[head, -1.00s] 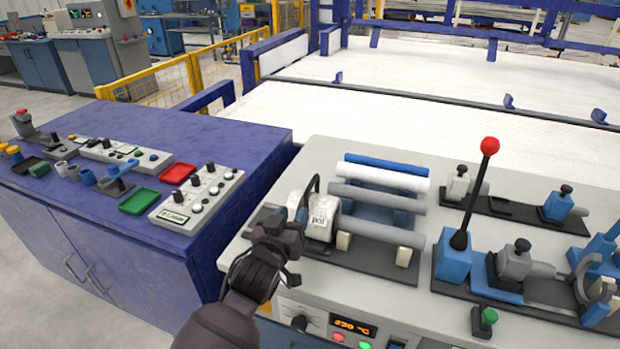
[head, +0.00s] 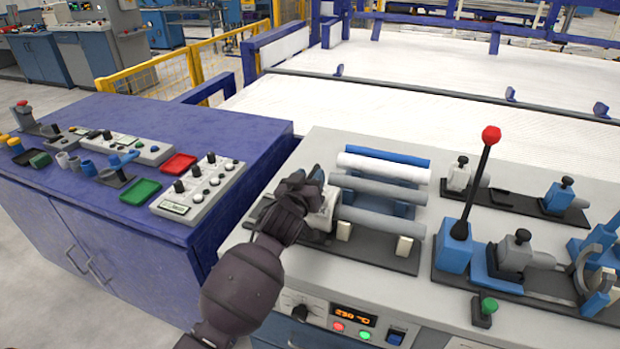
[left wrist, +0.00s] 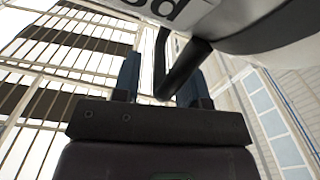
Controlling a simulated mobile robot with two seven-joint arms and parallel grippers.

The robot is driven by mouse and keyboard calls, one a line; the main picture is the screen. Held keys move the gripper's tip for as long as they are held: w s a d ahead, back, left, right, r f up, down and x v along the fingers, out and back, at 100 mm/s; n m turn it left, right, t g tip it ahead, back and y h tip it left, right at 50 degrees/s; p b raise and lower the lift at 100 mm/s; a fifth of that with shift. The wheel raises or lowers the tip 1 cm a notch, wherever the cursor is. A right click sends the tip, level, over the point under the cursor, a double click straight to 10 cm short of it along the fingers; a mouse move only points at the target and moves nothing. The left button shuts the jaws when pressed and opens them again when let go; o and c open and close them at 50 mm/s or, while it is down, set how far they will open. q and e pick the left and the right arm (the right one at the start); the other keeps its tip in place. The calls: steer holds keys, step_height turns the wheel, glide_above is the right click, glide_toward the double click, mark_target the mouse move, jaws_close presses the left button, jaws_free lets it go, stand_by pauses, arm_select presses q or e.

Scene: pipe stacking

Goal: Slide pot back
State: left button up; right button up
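The pot (head: 328,206) is a small white-grey block-like body at the left end of the pipe rack. In the head view my left gripper (head: 312,174) is over the pot and hides most of it and its handle. In the left wrist view the pot (left wrist: 232,14) fills the top with dark lettering, and its black handle (left wrist: 183,66) reaches down between the two blue fingers of my left gripper (left wrist: 162,85). The fingers stand apart, with a gap visible left of the handle. My right gripper is not in view.
Grey, white and blue pipes (head: 380,190) lie on the rack right of the pot. A red-knobbed lever (head: 475,185) stands farther right. A blue cabinet (head: 110,220) with control boxes and trays is at left. A display and buttons (head: 352,316) sit on the front panel.

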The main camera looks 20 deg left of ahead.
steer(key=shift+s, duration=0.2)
arm_select(q)
jaws_close()
steer(key=shift+a+r, duration=0.1)
steer(key=shift+a, duration=0.15)
steer(key=a, duration=0.1)
steer(key=a+p, duration=0.1)
steer(key=a, duration=0.1)
steer(key=shift+w+a+r+p, duration=0.15)
steer(key=shift+r+p, duration=0.15)
steer(key=shift+p, duration=0.1)
steer(key=a+p, duration=0.1)
steer(key=a, duration=0.5)
steer(key=shift+a+f, duration=0.25)
steer(key=shift+a, duration=0.1)
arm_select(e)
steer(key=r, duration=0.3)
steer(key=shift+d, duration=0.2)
arm_select(q)
steer(key=shift+w, duration=0.1)
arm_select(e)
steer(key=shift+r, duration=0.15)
